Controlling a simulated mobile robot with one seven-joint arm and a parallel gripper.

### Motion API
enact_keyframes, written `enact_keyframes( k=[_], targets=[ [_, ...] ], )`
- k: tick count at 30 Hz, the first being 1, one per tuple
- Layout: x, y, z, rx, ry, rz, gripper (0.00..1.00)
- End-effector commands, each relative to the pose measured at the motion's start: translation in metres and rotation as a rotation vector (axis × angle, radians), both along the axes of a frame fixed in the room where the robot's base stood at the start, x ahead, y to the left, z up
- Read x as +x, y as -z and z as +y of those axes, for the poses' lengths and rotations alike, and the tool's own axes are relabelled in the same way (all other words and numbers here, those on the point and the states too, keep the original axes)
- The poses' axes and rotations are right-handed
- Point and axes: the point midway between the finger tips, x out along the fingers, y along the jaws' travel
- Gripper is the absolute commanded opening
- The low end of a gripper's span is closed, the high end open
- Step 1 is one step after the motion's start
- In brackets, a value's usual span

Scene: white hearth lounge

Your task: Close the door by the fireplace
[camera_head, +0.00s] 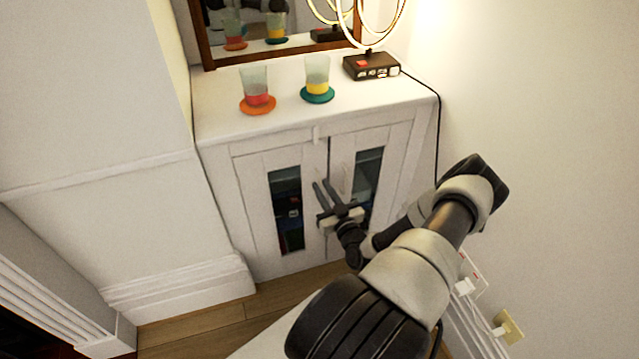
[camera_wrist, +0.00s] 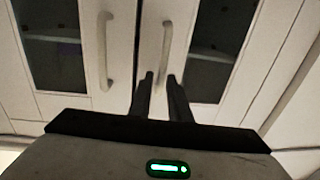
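A white cabinet (camera_head: 222,190) stands in the corner with two glass-paned doors. The left door (camera_head: 252,205) and right door (camera_head: 398,145) meet at a narrow dark gap; I cannot tell how far either stands ajar. In the wrist view, the left door's handle (camera_wrist: 103,50) and the right door's handle (camera_wrist: 160,55) are upright pale bars. My gripper (camera_head: 323,184) is in front of the doors, fingers slightly apart. In the wrist view, my gripper (camera_wrist: 160,76) has its fingertips near the lower end of the right handle; contact is unclear.
On the cabinet top are two glasses (camera_head: 256,82) (camera_head: 317,72) on an orange coaster (camera_head: 257,106) and a green coaster (camera_head: 317,96), a lamp with a dark base (camera_head: 371,66), and a framed mirror (camera_head: 280,50). A wall closes the right side. Wooden floor (camera_head: 200,330) shows at the front left.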

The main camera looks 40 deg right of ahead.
Motion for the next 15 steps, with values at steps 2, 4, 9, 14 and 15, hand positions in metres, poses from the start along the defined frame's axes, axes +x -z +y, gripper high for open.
enact_keyframes(
  k=[2, 4, 9, 14, 15],
  targets=[
    [-0.019, -0.002, 0.005, 0.001, 0.000, 0.003, 0.17],
    [-0.036, -0.002, 0.010, 0.002, 0.000, 0.003, 0.17],
    [-0.077, -0.002, 0.021, 0.002, 0.001, 0.001, 0.17],
    [-0.110, -0.002, 0.031, 0.002, 0.000, 0.000, 0.17],
    [-0.116, -0.002, 0.033, 0.003, 0.000, 0.000, 0.17]
  ],
)
